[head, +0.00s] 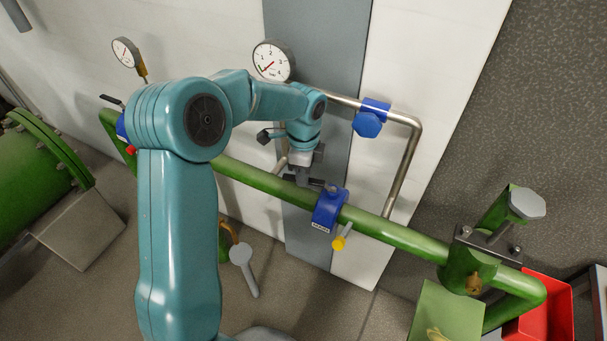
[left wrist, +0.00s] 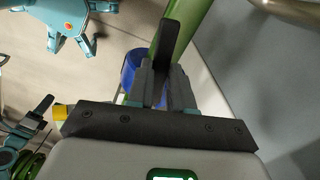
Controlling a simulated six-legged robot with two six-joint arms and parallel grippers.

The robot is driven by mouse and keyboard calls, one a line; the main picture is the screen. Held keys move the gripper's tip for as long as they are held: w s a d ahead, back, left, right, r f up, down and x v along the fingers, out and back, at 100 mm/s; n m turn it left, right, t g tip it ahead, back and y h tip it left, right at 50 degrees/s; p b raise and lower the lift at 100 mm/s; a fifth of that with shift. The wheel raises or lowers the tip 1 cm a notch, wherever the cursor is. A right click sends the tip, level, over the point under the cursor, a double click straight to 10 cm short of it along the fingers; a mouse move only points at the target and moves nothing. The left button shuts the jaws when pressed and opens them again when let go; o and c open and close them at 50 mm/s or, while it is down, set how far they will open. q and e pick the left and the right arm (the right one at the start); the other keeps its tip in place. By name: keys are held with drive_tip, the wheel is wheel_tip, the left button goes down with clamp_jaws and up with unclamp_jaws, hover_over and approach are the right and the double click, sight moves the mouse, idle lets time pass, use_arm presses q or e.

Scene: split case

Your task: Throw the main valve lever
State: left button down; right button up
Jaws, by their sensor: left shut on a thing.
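The blue valve body (head: 328,210) sits on the long green pipe (head: 255,180), with a pale label on its front and a yellow-tipped stub (head: 340,242) below. My left gripper (head: 309,178) is just above the pipe, beside the valve's upper left. In the left wrist view, its two fingers (left wrist: 165,88) are shut on a dark flat lever (left wrist: 171,38), whose end sticks out beyond them. The blue valve (left wrist: 131,66) shows partly behind the fingers. The fingers hide much of the lever in the head view. My right gripper is not in view.
A steel pipe (head: 405,165) with a blue fitting (head: 368,121) loops behind the valve. A white gauge (head: 272,61) is above. A green clamp-like fitting (head: 470,262) and red bin (head: 552,312) stand at right. A green flanged tank (head: 40,180) is at left.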

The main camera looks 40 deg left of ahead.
use_arm(q)
drive_tip(key=shift+w+a+r+m+p, duration=0.1)
drive_tip(key=shift+w+a+m+p, duration=0.15)
drive_tip(key=shift+w+m, duration=0.35)
drive_tip(key=shift+w+a+r+m+p, duration=0.15)
drive_tip(key=shift+w+m+p, duration=0.2)
drive_tip(key=shift+m, duration=0.35)
drive_tip(key=c, duration=1)
unclamp_jaws()
drive_tip(key=shift+f, duration=0.1)
wheel_tip(320, 180, up, 16)
drive_tip(key=shift+b, duration=0.3)
